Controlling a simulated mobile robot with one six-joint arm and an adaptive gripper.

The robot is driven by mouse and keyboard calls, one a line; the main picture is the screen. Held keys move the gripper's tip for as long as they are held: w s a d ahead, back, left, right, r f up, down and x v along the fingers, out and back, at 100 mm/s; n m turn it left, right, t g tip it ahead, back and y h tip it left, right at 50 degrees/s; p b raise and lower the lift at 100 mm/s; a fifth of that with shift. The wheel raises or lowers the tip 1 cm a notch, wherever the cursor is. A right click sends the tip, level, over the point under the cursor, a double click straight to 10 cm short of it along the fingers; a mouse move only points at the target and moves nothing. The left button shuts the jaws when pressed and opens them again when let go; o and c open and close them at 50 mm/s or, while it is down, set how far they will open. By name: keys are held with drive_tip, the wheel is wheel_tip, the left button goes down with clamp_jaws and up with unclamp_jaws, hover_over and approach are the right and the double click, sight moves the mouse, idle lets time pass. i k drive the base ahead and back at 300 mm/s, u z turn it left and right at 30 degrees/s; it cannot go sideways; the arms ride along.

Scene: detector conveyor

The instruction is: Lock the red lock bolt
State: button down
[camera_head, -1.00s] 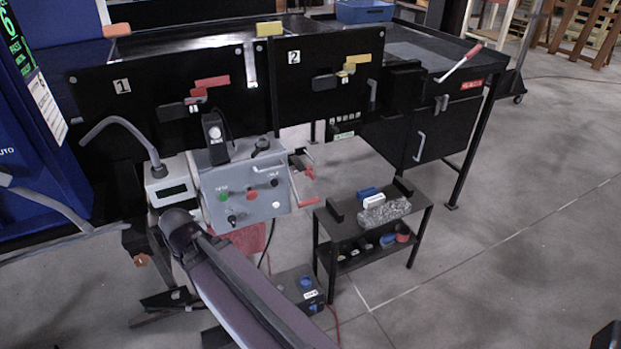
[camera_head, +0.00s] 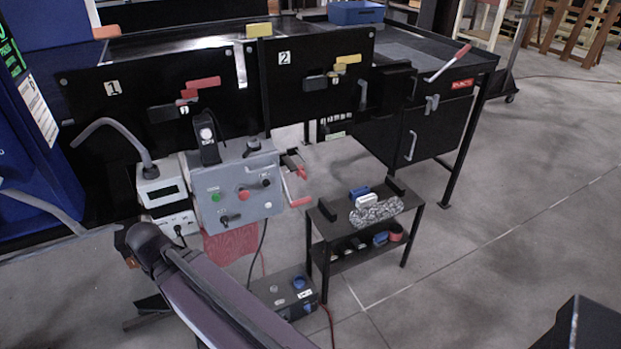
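On the black panel marked 1 is the red lock bolt assembly. It has a red bar (camera_head: 203,82), a smaller red piece with a small white tag (camera_head: 188,97) and a black block (camera_head: 162,113) at its left. The red bar sits above and to the right of the block. The small parts are too fine to tell the bolt's exact position. My arm's purple link (camera_head: 215,300) crosses the bottom foreground, well below the panel. No gripper fingers can be made out, and nothing touches the bolt.
Panel 2 carries a similar yellow bolt (camera_head: 348,59). A grey control box (camera_head: 235,190) and a white meter (camera_head: 161,184) stand below panel 1. A low black shelf (camera_head: 330,225) with small items stands right of them. A dark object (camera_head: 580,325) fills the bottom right corner. The right floor is clear.

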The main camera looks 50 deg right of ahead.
sight(301, 172)
drive_tip(key=u, duration=0.1)
drive_tip(key=k, duration=1)
drive_tip(key=z, duration=0.45)
drive_tip(key=i, duration=1)
drive_tip(key=z, duration=0.05)
